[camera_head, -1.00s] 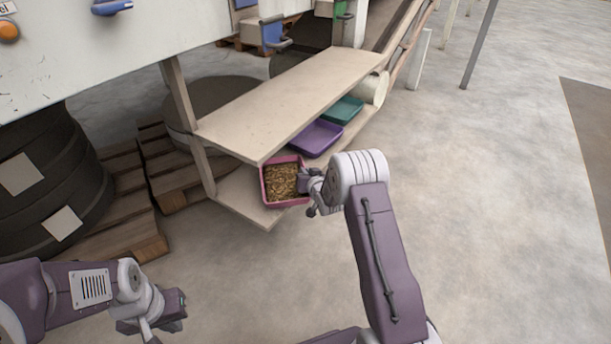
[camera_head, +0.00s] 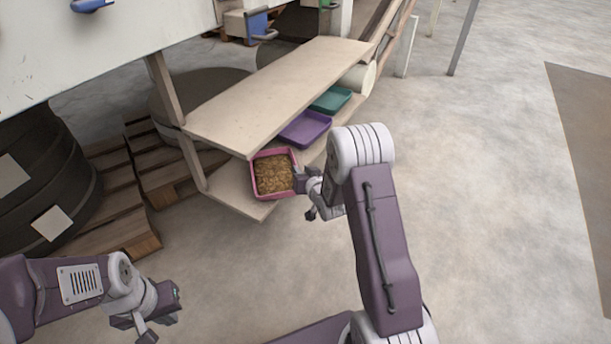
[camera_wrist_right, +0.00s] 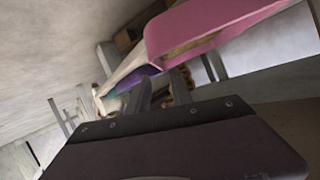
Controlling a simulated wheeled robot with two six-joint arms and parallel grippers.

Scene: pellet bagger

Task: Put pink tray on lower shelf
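The pink tray (camera_head: 294,158), full of brown pellets (camera_head: 272,174), appears to rest on the near end of the lower shelf (camera_head: 235,192), close to its front edge. It is partly under the upper shelf. My right gripper (camera_head: 301,180) is at the tray's right side, very close to the rim. In the right wrist view the pink tray (camera_wrist_right: 205,28) is above my right gripper (camera_wrist_right: 164,90). Its fingers look apart with no rim clearly between them. My left gripper (camera_head: 150,328) hangs empty at the lower left, far from the shelves; its opening is unclear.
A purple tray (camera_head: 305,128) and a teal tray (camera_head: 331,99) sit farther back on the lower shelf. The upper shelf (camera_head: 275,92) is bare and overhangs them. A wooden post (camera_head: 170,95) and pallets (camera_head: 120,215) stand left. The floor to the right is open.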

